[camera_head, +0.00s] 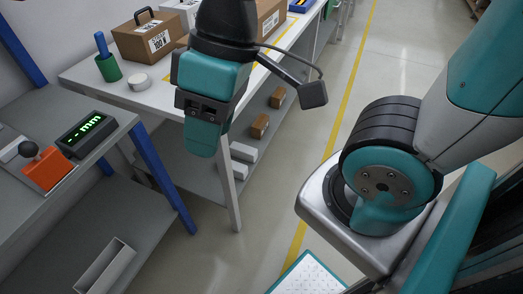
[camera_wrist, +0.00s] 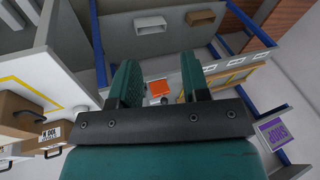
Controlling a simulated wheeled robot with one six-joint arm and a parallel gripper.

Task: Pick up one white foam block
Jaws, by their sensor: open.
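Two pale blocks (camera_head: 243,152) lie on the lower shelf of the white bench in the head view. They look like white foam blocks, but I cannot tell the material. My gripper (camera_head: 201,138) hangs in front of the bench edge, above and left of these blocks in the picture. In the wrist view my gripper (camera_wrist: 158,65) has its two teal fingers apart with nothing held between them. No white foam block is clear in the wrist view.
Brown blocks (camera_head: 260,126) lie farther back on the same shelf. The bench top (camera_head: 150,95) holds a cardboard box (camera_head: 148,42), a green cup (camera_head: 109,68) and a white roll (camera_head: 139,82). A grey table at left bears an orange device (camera_head: 48,170) and a display (camera_head: 84,133).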

